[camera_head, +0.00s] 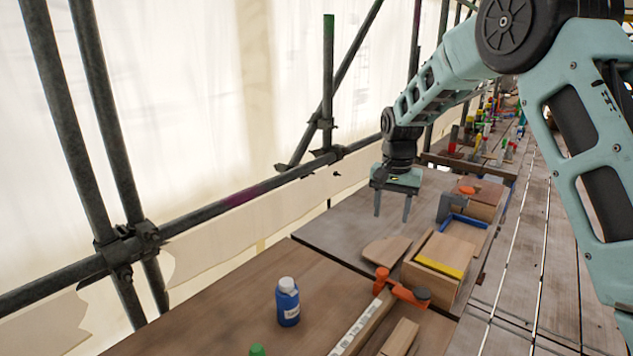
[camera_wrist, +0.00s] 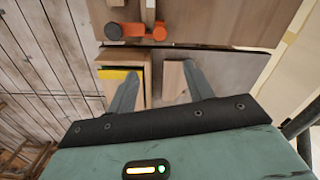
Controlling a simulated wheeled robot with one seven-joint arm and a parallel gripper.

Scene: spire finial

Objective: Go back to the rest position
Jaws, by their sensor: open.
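My gripper (camera_head: 392,205) hangs from my teal arm, pointing down above the wooden workbench (camera_head: 330,222). Its two fingers are apart with nothing between them. In the wrist view my gripper (camera_wrist: 155,85) shows its two fingers spread over the bench, near a flat wooden piece (camera_wrist: 174,78) and a wooden box with a yellow strip (camera_wrist: 115,74). In the head view the flat wooden piece (camera_head: 386,250) lies below and the box (camera_head: 430,283) stands to the lower right. The fingers look clear of both.
A blue bottle with a white cap (camera_head: 287,302) stands on the near bench. An orange and black clamp (camera_head: 402,289) lies by the box. A blue-edged tray (camera_head: 463,221) and a grey block (camera_head: 450,207) are beyond. Scaffold poles (camera_head: 220,205) run along the left.

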